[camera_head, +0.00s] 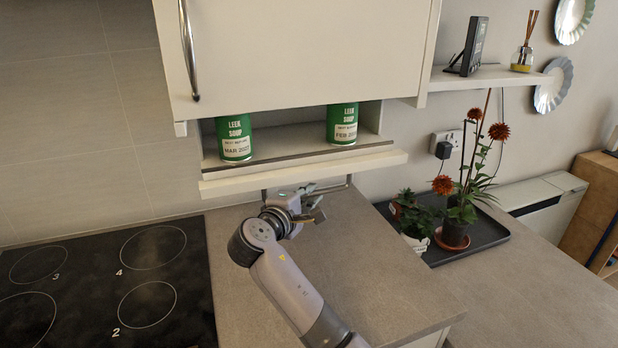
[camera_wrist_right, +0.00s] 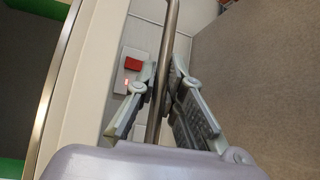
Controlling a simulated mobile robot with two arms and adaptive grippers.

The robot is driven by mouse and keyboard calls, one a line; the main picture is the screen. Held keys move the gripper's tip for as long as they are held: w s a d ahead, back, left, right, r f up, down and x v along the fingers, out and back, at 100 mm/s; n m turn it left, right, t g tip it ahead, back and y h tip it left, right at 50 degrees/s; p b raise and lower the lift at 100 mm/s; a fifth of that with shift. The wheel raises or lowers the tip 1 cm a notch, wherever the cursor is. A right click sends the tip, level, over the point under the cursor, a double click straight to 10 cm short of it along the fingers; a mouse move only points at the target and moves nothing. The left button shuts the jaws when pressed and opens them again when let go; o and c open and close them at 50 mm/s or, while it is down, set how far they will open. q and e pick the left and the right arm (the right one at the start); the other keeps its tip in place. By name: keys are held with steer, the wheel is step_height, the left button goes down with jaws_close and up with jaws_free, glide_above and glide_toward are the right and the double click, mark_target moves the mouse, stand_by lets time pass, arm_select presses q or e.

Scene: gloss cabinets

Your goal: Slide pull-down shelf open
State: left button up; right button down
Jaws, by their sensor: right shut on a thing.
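The pull-down shelf (camera_head: 300,170) is a pale cabinet insert with a wooden front strip, under a white cabinet door. Two green leek soup cans stand on it, one at the left (camera_head: 234,138) and one at the right (camera_head: 342,123). A metal bar handle (camera_head: 342,186) runs below the front strip; it also shows in the right wrist view (camera_wrist_right: 169,35). My right gripper (camera_head: 312,200) is at this bar, and in the right wrist view its fingers (camera_wrist_right: 163,85) are on either side of the bar, shut on it. My left gripper is not in view.
A black hob (camera_head: 110,285) lies at the left of the worktop. A dark tray (camera_head: 480,236) with potted plants stands to the right. A wall shelf (camera_head: 490,78) holds a small device and a diffuser. The worktop (camera_head: 370,270) below the bar is clear.

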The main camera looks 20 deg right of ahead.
step_height(320, 180, down, 11)
steer(key=b, duration=0.4)
steer(key=shift+r, duration=0.15)
steer(key=c, duration=1.9)
jaws_free()
steer(key=shift+r, duration=0.15)
steer(key=shift+c, duration=0.2)
steer(key=v, duration=0.7)
steer(key=shift+s, duration=0.15)
steer(key=shift+s+a, duration=0.1)
